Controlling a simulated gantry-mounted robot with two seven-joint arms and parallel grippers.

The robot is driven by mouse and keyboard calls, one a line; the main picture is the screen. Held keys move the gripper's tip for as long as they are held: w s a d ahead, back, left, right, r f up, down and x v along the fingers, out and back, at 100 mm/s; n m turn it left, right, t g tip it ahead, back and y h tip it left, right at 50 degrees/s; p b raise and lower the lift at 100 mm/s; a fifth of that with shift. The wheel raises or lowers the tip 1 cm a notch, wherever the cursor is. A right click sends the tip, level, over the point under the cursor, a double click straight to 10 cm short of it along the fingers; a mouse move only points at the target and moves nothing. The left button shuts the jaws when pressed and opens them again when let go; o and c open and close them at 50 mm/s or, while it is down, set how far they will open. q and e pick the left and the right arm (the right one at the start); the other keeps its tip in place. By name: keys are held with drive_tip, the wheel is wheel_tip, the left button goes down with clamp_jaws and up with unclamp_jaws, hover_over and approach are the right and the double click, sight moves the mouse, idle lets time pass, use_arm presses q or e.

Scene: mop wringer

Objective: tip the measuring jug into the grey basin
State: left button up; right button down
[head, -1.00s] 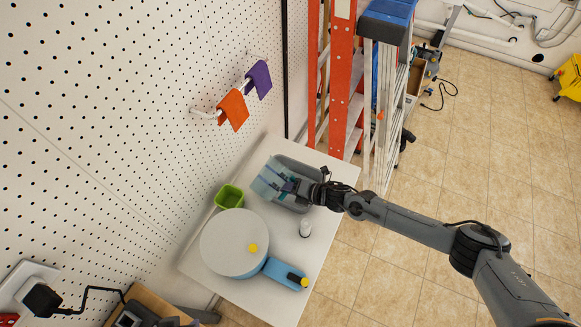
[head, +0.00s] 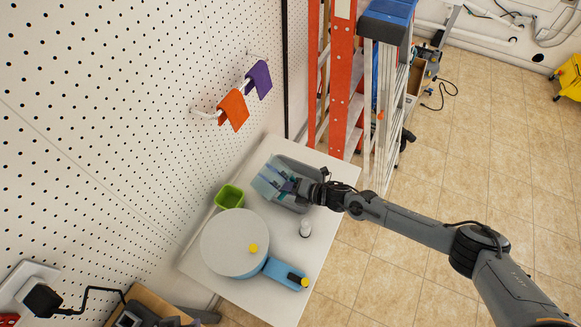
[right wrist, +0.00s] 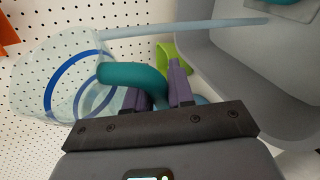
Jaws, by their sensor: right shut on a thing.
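The clear measuring jug (head: 266,187) with blue bands and a teal handle is held tilted at the grey basin (head: 301,168) on the white table. My right gripper (head: 297,187) is shut on the jug's handle; in the right wrist view its purple fingers (right wrist: 158,84) close on the teal handle beside the jug (right wrist: 62,90). A pale blue strip (right wrist: 185,31), which looks like pouring water, runs from the jug's rim toward the basin (right wrist: 235,75). The jug's contents cannot be made out. My left gripper is not in view.
A pegboard wall with orange and purple cloths (head: 258,79) is at left; ladders (head: 345,90) stand behind.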

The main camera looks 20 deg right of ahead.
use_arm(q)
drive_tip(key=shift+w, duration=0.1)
use_arm(e)
drive_tip(key=shift+w+d+r, duration=0.15)
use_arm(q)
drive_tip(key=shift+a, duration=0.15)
use_arm(e)
drive_tip(key=shift+r, duration=0.1)
drive_tip(key=shift+r, duration=0.1)
drive_tip(key=shift+r, duration=0.1)
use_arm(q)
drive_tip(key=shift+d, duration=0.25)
use_arm(e)
drive_tip(key=shift+r+m, duration=0.15)
drive_tip(key=shift+m, duration=0.15)
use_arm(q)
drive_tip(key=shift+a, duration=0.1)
use_arm(e)
drive_tip(key=shift+y, duration=0.3)
drive_tip(key=shift+d+r, duration=0.1)
drive_tip(key=shift+r, duration=0.05)
